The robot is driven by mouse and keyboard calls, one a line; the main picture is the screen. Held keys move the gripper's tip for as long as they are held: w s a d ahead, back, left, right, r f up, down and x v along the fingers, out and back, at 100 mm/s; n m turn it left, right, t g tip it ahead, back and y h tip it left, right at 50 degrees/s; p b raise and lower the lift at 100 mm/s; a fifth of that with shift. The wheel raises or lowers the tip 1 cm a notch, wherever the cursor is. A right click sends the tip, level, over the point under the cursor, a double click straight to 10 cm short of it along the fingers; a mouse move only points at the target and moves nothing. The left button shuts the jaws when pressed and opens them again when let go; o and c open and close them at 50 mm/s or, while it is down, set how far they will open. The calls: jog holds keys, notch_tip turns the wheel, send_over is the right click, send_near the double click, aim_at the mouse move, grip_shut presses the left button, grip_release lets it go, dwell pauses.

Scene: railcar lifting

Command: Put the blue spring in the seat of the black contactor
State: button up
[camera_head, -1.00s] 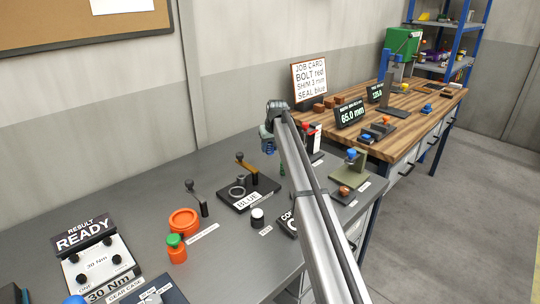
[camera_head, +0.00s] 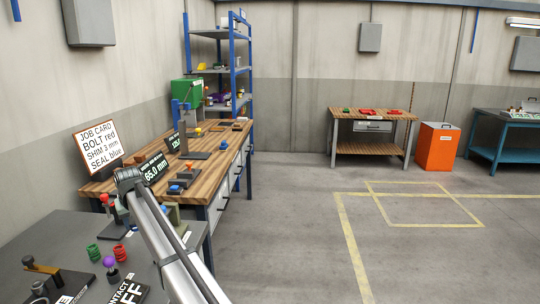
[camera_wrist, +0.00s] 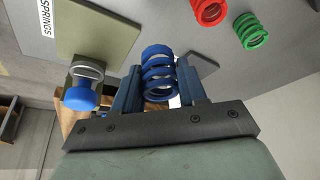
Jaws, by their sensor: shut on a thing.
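In the wrist view, my gripper (camera_wrist: 160,95) is shut on the blue spring (camera_wrist: 158,72), with one finger on each side of its coils. The spring is held above the grey bench. In the head view, my arm hides the spring and the gripper's fingers. A black sign reading CONTACT and OFF (camera_head: 127,293) is partly cut off at the lower edge of the head view. I cannot make out the black contactor's seat in either current view.
A red spring (camera_head: 119,252) and a green spring (camera_head: 94,252) stand on the grey bench (camera_head: 50,232). A blue-knobbed part (camera_wrist: 80,97) and a khaki plate (camera_wrist: 105,30) lie left of my gripper. The wooden bench (camera_head: 205,150) stands beyond; open floor is right.

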jog(key=w+d+f, duration=0.1)
jog(key=d, duration=0.5)
jog(key=w+d+m, duration=0.1)
jog(key=d, duration=0.5)
jog(key=w+d+f+m, duration=0.1)
jog(key=d, duration=0.5)
jog(key=shift+w+f+t+h, duration=0.25)
jog(key=shift+f+t+h, duration=0.05)
jog(key=shift+t, duration=0.1)
jog(key=s+d+f+m, duration=0.1)
jog(key=d+f, duration=0.1)
jog(key=d, duration=1)
jog(key=s+d+f+m+h, duration=0.1)
jog(key=d+f+m, duration=0.1)
jog(key=d, duration=1)
jog(key=s+d+f+m, duration=0.1)
jog(key=d+f, duration=0.1)
jog(key=d, duration=1)
jog(key=s+d+f+m, duration=0.1)
jog(key=s+d, duration=0.3)
jog(key=d, duration=0.3)
jog(key=s+d+f+m+h, duration=0.1)
jog(key=s+d, duration=0.3)
jog(key=d, duration=0.4)
jog(key=shift+s+d+f+t, duration=0.25)
jog(key=shift+s+f+t, duration=0.1)
jog(key=shift+f, duration=0.3)
